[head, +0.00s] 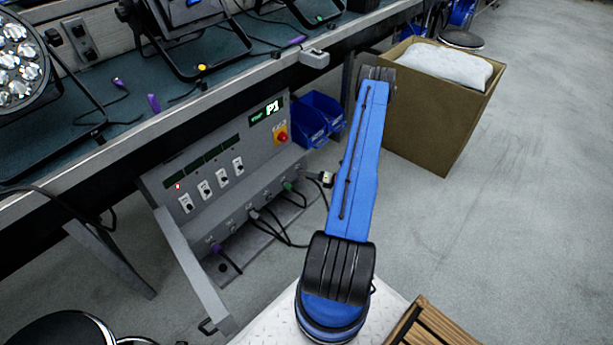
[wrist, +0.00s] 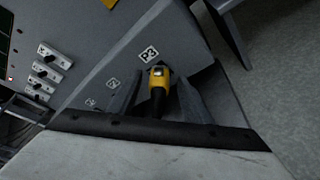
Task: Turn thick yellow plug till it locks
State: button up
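In the wrist view, a thick yellow plug (wrist: 158,77) with a black lower part sits at a socket on the grey panel, just below a small white label that appears to read P3. My gripper (wrist: 157,98) has one grey finger on each side of the plug. Gaps show between the fingers and the plug, so the fingers look apart from it. Whether the plug is fully seated cannot be told. In the head view, my blue arm hides most of the gripper; a small pale yellow piece (head: 326,179) shows beside the arm at the panel's right end.
The control panel (head: 205,165) has switches, a red knob (head: 282,137) and several cables along its lower edge. Blue bins (head: 320,113) stand behind it. A cardboard box (head: 432,118) stands to the right. Open floor (head: 520,220) lies right of my arm.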

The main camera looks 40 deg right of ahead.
jog(key=shift+s, duration=0.1)
jog(key=v, duration=1.7)
jog(key=shift+s+d+f, duration=0.1)
